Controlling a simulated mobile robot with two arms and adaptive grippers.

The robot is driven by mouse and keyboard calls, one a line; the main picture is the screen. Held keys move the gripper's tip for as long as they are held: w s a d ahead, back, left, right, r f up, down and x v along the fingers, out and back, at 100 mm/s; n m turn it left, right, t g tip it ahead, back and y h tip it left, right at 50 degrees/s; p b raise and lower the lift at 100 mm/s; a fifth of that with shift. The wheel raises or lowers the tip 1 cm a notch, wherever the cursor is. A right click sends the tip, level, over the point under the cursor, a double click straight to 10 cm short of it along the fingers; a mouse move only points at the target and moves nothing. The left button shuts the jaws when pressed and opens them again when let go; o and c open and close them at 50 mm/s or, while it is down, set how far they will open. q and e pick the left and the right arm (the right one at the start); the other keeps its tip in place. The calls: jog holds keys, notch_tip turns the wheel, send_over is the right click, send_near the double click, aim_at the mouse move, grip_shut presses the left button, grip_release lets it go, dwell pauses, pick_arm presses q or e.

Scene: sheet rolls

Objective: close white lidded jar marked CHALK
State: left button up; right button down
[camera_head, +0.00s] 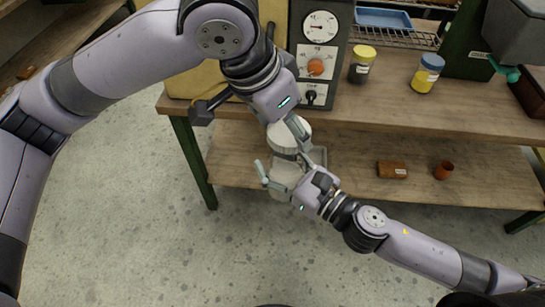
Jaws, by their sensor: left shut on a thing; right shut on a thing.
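The white jar (281,186) is in the middle of the head view, in front of the workbench's edge. Its white lid (282,137) shows above the body, with a greyish band between them; I cannot tell whether lid and body touch. No CHALK marking is readable. My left gripper (292,132) comes from above and is shut on the lid, its arm partly covering it. My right gripper (276,177) comes from the lower right and is shut on the jar body, one finger on its left side.
The wooden workbench (450,105) holds a control box with a dial (320,50), a yellow-lidded jar (361,65) and a blue-lidded jar (427,73). On the lower shelf (355,185) lie a brown block (392,169) and a small brown cup (444,170). Floor in front is clear.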

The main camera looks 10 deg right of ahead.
aim_at(287, 157)
dwell(0.3)
pick_arm(q)
jog(key=shift+f, duration=2)
jog(key=shift+f, duration=0.85)
jog(key=shift+f, duration=0.55)
